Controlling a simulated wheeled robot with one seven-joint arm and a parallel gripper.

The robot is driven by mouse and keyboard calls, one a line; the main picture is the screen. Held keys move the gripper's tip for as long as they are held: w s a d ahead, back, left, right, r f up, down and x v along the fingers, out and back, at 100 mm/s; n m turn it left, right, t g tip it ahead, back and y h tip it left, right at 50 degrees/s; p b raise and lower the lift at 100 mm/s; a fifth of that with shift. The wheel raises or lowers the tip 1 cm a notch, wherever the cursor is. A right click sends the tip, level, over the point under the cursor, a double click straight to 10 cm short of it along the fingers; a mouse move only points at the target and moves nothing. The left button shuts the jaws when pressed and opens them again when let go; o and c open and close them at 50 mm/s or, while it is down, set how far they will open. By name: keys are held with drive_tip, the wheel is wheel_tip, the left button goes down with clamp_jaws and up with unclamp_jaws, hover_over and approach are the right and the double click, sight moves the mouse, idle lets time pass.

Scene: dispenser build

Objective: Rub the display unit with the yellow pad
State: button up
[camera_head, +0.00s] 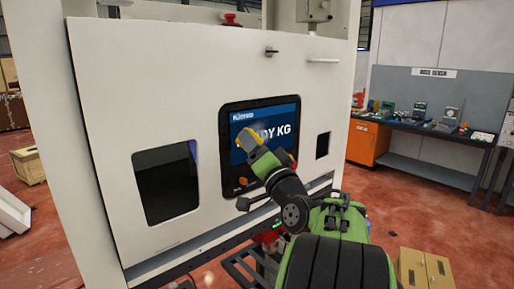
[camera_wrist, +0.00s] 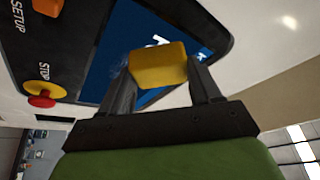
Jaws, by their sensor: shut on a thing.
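The display unit (camera_head: 233,122) is a black-framed panel with a blue screen, set in the white front of a machine. The wrist view shows its blue screen (camera_wrist: 110,52) and its dark frame close by. The yellow pad (camera_wrist: 158,65) is a small block between the two dark fingers of my gripper (camera_wrist: 160,85), which is shut on it. In the head view the pad (camera_head: 249,140) and my gripper (camera_head: 252,146) are in front of the screen, covering part of its text. I cannot tell whether the pad touches the screen.
A red and yellow stop button (camera_wrist: 42,95) and an orange setup button (camera_wrist: 48,6) sit on the unit's frame. A dark window opening (camera_head: 167,182) is to the left. A cluttered workbench (camera_head: 425,135) stands at the right. Red floor lies between.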

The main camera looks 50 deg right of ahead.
drive_tip(key=shift+w, duration=0.55)
drive_tip(key=shift+d, duration=0.15)
